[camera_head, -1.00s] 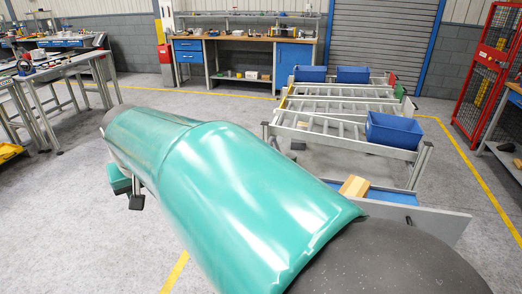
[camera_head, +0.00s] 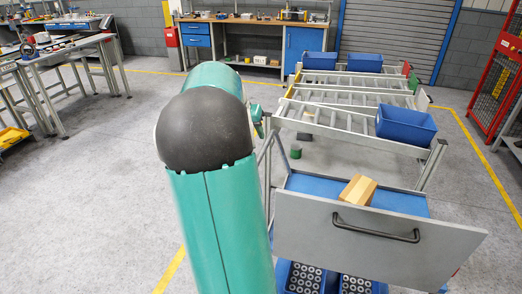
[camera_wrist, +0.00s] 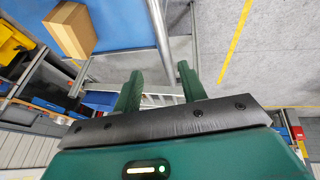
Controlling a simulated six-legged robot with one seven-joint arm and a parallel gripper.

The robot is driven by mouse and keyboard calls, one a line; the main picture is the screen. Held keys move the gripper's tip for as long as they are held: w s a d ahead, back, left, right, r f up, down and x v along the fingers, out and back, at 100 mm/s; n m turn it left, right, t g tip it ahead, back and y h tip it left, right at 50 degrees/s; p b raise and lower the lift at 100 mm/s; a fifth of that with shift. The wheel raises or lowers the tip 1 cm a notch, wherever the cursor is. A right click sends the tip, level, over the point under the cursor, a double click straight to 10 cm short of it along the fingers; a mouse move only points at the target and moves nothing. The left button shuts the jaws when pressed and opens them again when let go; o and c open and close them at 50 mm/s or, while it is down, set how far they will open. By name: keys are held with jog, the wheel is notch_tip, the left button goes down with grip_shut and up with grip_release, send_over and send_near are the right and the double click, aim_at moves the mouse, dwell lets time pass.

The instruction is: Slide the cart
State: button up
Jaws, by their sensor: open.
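The cart (camera_head: 433,160) is a grey metal frame with sloping roller lanes. It stands right of centre in the head view. A flat grey panel (camera_head: 315,222) with a black bar handle (camera_head: 376,230) faces me at its near end. My gripper (camera_wrist: 157,78) is open in the wrist view, its two green fingers spread apart. A grey metal post (camera_wrist: 158,35) shows beyond and between the fingers; I cannot tell whether they touch it. In the head view my arm hides most of the gripper, by the cart's left side.
A tan box (camera_head: 358,190) lies on the blue shelf behind the panel. A blue bin (camera_head: 405,125) sits on the rollers. A red mesh cage (camera_head: 501,75) stands right, tables (camera_head: 62,60) left, and a workbench (camera_head: 255,20) behind. The grey floor at left is clear.

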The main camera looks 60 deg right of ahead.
aim_at(260, 153)
jog(key=x, duration=1)
jog(key=shift+w+a+f, duration=0.1)
jog(key=shift+w+f, duration=0.25)
grip_shut()
